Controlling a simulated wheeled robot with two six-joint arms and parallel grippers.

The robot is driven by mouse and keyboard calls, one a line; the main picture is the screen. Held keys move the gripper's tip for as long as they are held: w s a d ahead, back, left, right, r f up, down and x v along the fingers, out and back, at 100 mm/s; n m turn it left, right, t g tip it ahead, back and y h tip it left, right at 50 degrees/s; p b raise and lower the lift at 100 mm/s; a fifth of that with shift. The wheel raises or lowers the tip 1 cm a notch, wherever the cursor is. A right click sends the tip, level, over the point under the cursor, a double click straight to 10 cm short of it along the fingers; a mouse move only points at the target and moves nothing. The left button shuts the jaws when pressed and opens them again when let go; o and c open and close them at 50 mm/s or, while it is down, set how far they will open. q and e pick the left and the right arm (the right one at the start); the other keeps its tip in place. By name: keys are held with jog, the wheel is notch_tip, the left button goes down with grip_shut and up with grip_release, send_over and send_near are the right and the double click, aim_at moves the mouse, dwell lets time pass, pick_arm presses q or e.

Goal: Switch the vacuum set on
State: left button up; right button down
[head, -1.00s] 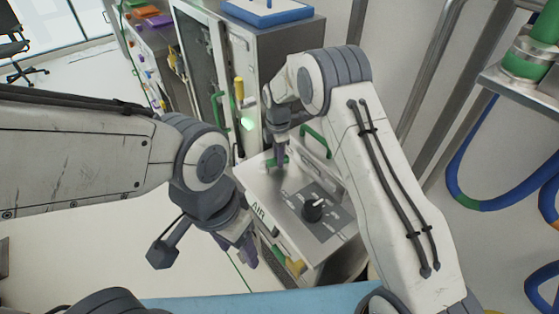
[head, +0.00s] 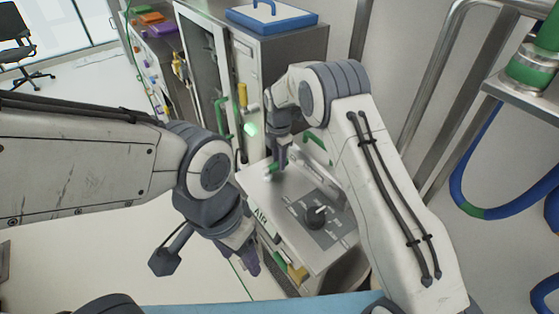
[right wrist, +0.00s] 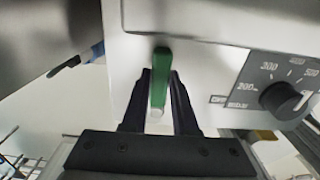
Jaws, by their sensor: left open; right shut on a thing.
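The vacuum set (head: 270,205) is a pale metal box with "AIR" lettering on its front edge and a black dial (head: 316,216) on a grey scale panel. The dial also shows at the right of the right wrist view (right wrist: 283,97). My right gripper (head: 279,163) is at the box's far left corner, shut on a green lever (right wrist: 160,62) with a pale tip. In the right wrist view the lever stands between the two dark fingers. My left gripper (head: 248,260) is open and empty, left of the box's front.
A metal cabinet (head: 290,55) with a blue tray (head: 272,19) on top stands behind the box. A green handle (head: 315,143) rises beside my right forearm. Blue hoses (head: 478,190) hang at the right.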

jog(key=c, duration=0.7)
grip_release()
jog(key=shift+r, duration=0.1)
notch_tip(320, 180, up, 10)
jog(key=shift+r+b, duration=0.15)
jog(key=shift+b, duration=0.8)
